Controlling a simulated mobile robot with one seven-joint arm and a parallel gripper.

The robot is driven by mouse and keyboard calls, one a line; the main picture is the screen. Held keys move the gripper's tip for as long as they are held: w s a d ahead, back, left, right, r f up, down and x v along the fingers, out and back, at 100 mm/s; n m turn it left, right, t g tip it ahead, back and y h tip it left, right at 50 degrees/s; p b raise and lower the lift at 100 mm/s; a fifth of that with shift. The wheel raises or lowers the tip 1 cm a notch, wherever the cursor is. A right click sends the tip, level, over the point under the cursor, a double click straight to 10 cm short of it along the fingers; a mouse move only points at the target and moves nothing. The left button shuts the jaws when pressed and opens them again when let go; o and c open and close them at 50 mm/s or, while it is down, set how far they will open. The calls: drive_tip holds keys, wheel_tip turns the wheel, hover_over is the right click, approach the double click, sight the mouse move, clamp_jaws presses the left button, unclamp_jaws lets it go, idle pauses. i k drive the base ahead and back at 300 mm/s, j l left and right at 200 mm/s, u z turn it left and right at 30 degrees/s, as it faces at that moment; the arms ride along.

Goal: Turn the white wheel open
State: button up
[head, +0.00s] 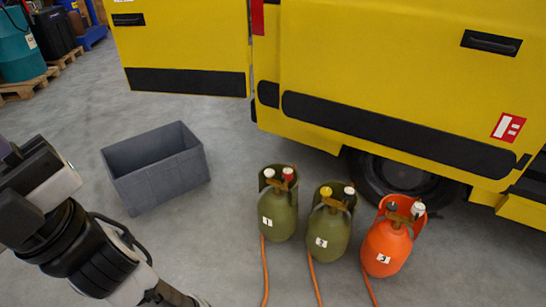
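Three gas cylinders stand in a row on the floor in the head view, each with two small coloured wheels on top. Green cylinder 1 (277,212) has a white wheel (268,173) on its left and a red wheel (288,173) on its right. Green cylinder 2 (329,235) has a yellow wheel (326,191) and a second pale wheel (349,190), whose colour is hard to tell. Orange cylinder 3 (386,250) has a dark wheel (392,206) and a white wheel (418,208). My arm is at the lower left, apart from the cylinders; its gripper is not visible.
An open grey bin (160,175) stands left of the cylinders. A yellow truck (390,70) with a tyre (395,180) is close behind them. Orange hoses (315,280) run forward from the cylinders. The floor between bin and cylinder 1 is clear.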

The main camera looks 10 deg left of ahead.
sight(268, 172)
drive_tip(key=i, duration=1.75)
